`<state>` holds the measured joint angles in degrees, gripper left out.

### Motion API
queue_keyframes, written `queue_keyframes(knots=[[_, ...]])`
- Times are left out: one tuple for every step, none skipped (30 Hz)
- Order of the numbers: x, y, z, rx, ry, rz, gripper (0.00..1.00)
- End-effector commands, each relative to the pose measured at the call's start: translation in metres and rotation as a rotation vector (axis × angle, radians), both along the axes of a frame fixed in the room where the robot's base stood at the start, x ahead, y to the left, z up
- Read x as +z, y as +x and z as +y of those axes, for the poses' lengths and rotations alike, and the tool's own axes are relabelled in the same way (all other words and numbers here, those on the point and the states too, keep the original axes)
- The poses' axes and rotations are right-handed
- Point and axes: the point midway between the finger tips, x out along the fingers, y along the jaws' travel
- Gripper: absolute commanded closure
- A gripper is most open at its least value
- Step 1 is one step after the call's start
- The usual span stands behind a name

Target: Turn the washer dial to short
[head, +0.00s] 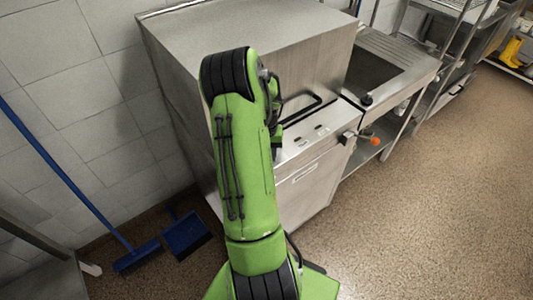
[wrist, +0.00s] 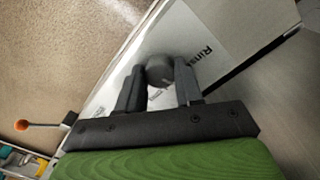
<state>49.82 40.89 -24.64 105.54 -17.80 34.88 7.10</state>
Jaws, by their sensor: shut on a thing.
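The washer (head: 240,60) is a steel, box-shaped machine with a sloped control strip (head: 310,137) on its front. My green arm reaches over that strip in the head view and hides part of it, and my gripper is hidden there. In the wrist view my gripper (wrist: 160,88) has its two dark fingers around a round dark dial (wrist: 160,69) on a pale panel (wrist: 205,30) and is shut on it. Printed letters reading "Rins" show right of the dial. More print beside the fingers is too small to read. The dial's pointer mark cannot be made out.
An orange-tipped lever (head: 375,141) sticks out right of the washer, and also shows in the wrist view (wrist: 22,125). A steel sink counter (head: 385,65) adjoins the washer. A blue brush (head: 137,256) and dustpan (head: 186,235) are on the floor at left. Floor at right is clear.

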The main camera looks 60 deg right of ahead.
Motion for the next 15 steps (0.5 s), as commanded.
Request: queue_keyframes(knots=[[0.0005, 0.0001, -0.0006, -0.03, -0.002, -0.001, 0.95], [0.0005, 0.0001, -0.0007, -0.05, -0.002, -0.001, 0.95], [0.0005, 0.0002, -0.0008, -0.073, -0.002, -0.001, 0.95], [0.0005, 0.0002, -0.0008, -0.09, -0.003, -0.001, 0.95], [0.0006, 0.0001, -0.0009, -0.106, -0.003, -0.001, 0.95], [0.0006, 0.0001, -0.0009, -0.125, -0.003, -0.001, 0.95], [0.0006, 0.0001, -0.0009, -0.137, -0.003, -0.001, 0.95], [0.0007, 0.0002, -0.001, -0.15, -0.003, -0.002, 0.95], [0.0007, 0.0003, -0.0009, -0.163, -0.003, -0.002, 0.95], [0.0007, 0.0004, -0.0009, -0.172, -0.002, -0.002, 0.95], [0.0007, 0.0006, -0.001, -0.181, -0.002, -0.002, 0.95], [0.0007, 0.0007, -0.0009, -0.189, -0.003, -0.002, 0.95], [0.0007, 0.0007, -0.0009, -0.195, -0.003, -0.002, 0.95], [0.0007, 0.0007, -0.0009, -0.201, -0.003, -0.002, 0.95], [0.0008, 0.0007, -0.0009, -0.207, -0.003, -0.002, 0.95]])
